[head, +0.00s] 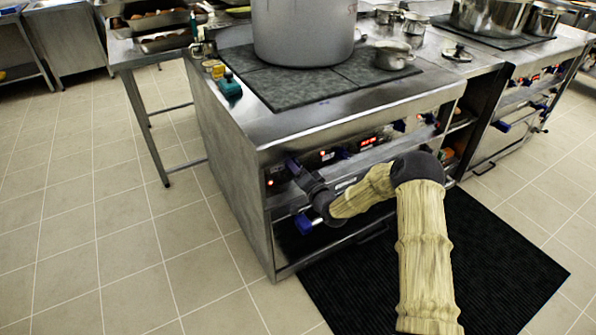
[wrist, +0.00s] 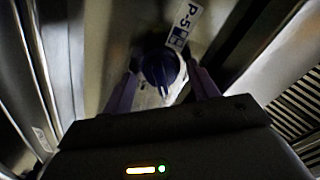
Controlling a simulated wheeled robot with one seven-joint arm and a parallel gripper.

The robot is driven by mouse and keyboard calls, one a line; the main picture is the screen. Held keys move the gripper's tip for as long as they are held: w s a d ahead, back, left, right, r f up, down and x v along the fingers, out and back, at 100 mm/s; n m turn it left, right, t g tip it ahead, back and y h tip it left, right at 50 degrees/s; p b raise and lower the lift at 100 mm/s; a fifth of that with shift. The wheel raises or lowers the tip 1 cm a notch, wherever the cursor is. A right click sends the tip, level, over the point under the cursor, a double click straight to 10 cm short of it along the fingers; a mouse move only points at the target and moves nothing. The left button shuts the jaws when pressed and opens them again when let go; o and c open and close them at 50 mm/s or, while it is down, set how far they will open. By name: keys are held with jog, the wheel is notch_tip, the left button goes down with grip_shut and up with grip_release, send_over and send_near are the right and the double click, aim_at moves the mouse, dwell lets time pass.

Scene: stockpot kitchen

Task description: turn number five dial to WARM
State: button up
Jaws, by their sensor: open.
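In the wrist view the number five dial (wrist: 160,70) is a round dark blue knob on the steel front panel. A white label reading P-5 (wrist: 182,24) sits just above and to its right. My gripper (wrist: 164,82) is open, with one finger on each side of the dial. I cannot tell whether the fingers touch it. In the head view my gripper (head: 291,166) is at the left end of the stove's control panel, and the dial there is hidden behind it. The pointer mark and the WARM position cannot be read.
The stove (head: 235,185) has a large stockpot (head: 303,35) and a small pot (head: 393,55) on top. Other blue knobs (head: 342,153) and red displays run along the panel to the right. A blue-ended handle (head: 303,224) is below my gripper. A black mat (head: 480,260) lies in front.

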jog(key=shift+s, duration=0.1)
jog(key=p+v, duration=0.1)
jog(key=v, duration=1.6)
jog(key=shift+d, duration=0.2)
jog(key=s+d+r+n+g+h, duration=0.5)
jog(key=s+d+r+g+h, duration=0.1)
jog(key=s+d+g+h, duration=0.35)
jog(key=s+d+r+g, duration=0.1)
jog(key=s+r+g, duration=0.35)
jog(key=s, duration=0.95)
notch_tip(320, 180, up, 24)
jog(key=t+p, duration=0.1)
jog(key=p, duration=2.2)
jog(key=shift+d+m+t+p, duration=0.3)
jog(key=shift+m, duration=0.1)
